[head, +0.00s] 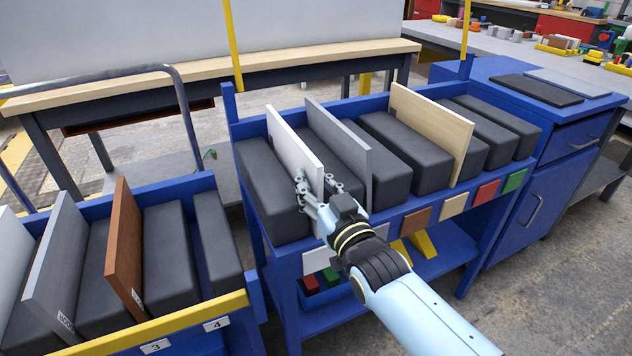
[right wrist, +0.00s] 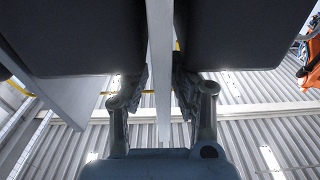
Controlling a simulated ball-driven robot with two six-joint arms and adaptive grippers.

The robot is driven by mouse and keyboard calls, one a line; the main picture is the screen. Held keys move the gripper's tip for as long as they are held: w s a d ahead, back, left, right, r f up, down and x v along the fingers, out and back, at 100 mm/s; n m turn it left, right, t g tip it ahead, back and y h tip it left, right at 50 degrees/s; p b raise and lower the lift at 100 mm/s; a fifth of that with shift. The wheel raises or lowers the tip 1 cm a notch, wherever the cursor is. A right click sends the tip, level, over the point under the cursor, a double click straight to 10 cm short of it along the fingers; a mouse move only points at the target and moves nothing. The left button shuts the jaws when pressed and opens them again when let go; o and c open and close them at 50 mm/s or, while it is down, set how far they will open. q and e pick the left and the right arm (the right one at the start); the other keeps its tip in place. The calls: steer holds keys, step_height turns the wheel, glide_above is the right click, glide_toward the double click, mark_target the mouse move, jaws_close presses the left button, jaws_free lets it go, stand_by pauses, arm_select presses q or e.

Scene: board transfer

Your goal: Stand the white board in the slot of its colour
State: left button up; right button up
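The white board (head: 292,152) stands upright on the right rack (head: 290,275), between its first two black blocks at the left end. Its lower edge is hidden, so I cannot tell how deep it sits. My right gripper (head: 319,187) is at the board's near edge, one finger on each side. In the right wrist view the board (right wrist: 160,60) runs between the fingers, which appear closed on it. A pale colour tag (head: 316,260) shows on the rack front below the board. My left gripper is not in view.
A grey board (head: 338,140) and a beige board (head: 432,125) stand farther right in the rack. Brown (head: 416,222), red (head: 487,191) and green (head: 514,180) tags mark the front. A left cart holds a brown board (head: 123,245), a grey board (head: 55,262) and a pale board (head: 12,255).

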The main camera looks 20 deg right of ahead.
steer(key=f, duration=0.1)
steer(key=s+f, duration=0.1)
steer(key=f, duration=0.1)
steer(key=shift+s+a+g, duration=0.2)
steer(key=shift+s+g, duration=0.1)
steer(key=shift+s, duration=0.05)
steer(key=s+r, duration=0.2)
steer(key=s, duration=0.8)
steer(key=shift+s+d, duration=0.2)
steer(key=shift+d, duration=0.25)
steer(key=shift+w+r+t, duration=0.1)
steer(key=shift+r+t, duration=0.05)
steer(key=shift+t, duration=0.25)
